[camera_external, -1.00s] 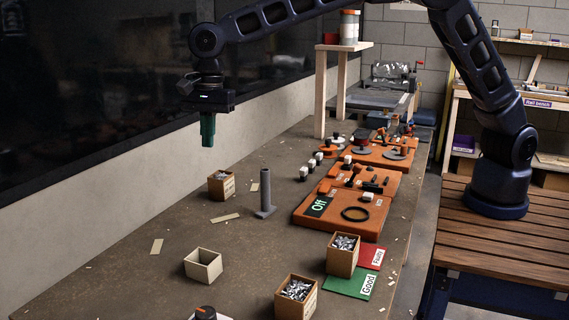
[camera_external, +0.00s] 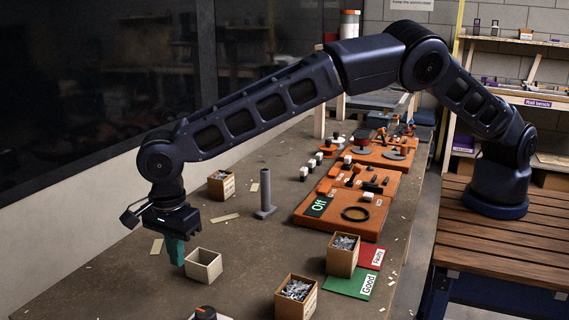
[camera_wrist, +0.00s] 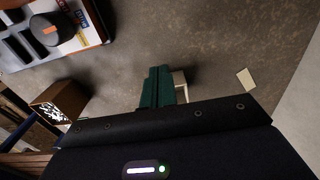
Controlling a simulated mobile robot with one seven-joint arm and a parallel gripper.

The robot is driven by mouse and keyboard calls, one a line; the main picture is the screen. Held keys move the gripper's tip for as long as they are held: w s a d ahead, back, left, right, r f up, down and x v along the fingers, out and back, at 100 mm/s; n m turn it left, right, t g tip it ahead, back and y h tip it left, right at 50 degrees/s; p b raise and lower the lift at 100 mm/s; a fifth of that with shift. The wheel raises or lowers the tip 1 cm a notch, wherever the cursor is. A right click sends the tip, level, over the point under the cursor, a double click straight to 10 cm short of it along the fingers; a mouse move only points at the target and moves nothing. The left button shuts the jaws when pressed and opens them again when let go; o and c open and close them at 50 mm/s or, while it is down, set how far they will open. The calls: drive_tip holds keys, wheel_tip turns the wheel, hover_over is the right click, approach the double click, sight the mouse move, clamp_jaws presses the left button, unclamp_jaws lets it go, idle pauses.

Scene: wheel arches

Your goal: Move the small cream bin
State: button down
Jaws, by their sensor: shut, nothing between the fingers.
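The small cream bin (camera_external: 203,265) is an open, empty box standing upright on the brown bench at the near left in the external view. My gripper (camera_external: 177,262) has green fingers, shut with nothing between them, pointing down just left of the bin. In the external view the fingertips overlap or nearly meet the bin's left edge; I cannot tell whether they touch it. In the wrist view the shut fingers (camera_wrist: 157,86) hide most of the bin, and only a pale piece of it (camera_wrist: 181,88) shows to their right.
Wooden boxes of metal parts (camera_external: 296,296) stand to the right, near the green "Good" card (camera_external: 350,283) and red card (camera_external: 371,256). A grey post (camera_external: 265,195) stands behind the bin. Orange fixture boards (camera_external: 343,214) lie farther right. Flat tan pieces lie on the bench.

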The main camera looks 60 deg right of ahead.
sight(241, 239)
wheel_tip(241, 239, down, 7)
drive_tip(key=shift+f, duration=0.1)
drive_tip(key=shift+d+f, duration=0.25)
drive_tip(key=shift+d, duration=1.75)
drive_tip(key=d, duration=2)
drive_tip(key=shift+d, duration=0.25)
drive_tip(key=shift+a, duration=0.1)
